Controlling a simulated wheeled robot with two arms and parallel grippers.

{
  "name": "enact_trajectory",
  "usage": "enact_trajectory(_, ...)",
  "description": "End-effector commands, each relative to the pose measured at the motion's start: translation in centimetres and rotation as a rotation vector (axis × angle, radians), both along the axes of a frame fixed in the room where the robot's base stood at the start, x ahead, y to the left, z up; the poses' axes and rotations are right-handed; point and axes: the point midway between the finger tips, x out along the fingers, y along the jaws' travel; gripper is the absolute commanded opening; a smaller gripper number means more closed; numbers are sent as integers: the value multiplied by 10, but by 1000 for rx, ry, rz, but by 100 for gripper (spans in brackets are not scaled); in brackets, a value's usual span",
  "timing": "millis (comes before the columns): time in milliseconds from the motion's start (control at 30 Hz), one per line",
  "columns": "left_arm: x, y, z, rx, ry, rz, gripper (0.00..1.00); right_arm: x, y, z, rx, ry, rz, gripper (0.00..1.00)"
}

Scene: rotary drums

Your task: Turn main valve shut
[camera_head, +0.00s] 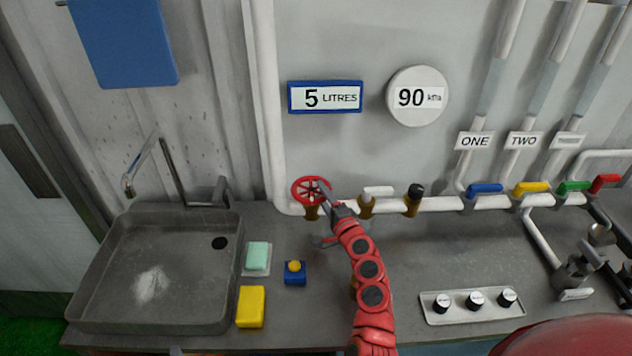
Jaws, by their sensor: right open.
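A red spoked wheel valve (311,190), which I take to be the main valve, sits on a brass body on the white pipe along the wall, left of the middle. My right arm, red with dark joint discs, reaches up to it from the bottom. My right gripper (326,194) is open, with its dark fingers at the right side of the wheel, overlapping the rim in the picture. I cannot tell whether they touch it. The gripper hides part of the wheel's lower right side. My left gripper is not in view.
Beside the wheel stand a white-handled valve (378,192) and a black-topped valve (414,192). Blue (485,188), yellow (532,187), green (573,186) and red (605,182) handles follow rightward. A sink (108,290), yellow sponge (251,306) and blue button box (295,275) lie left; a knob panel (475,318) right.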

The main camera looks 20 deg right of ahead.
Motion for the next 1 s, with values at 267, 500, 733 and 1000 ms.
enact_trajectory(267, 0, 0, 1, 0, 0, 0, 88, 38, 4, 1, -1, -2, 1, 52)
enact_trajectory(500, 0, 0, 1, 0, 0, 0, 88, 48, 5, 1, -1, -2, 0, 52)
enact_trajectory(733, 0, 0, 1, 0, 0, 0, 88, 49, 5, 1, -1, -2, -1, 52)
enact_trajectory(1000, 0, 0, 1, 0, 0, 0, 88, 49, 5, 1, -1, -1, -1, 8)
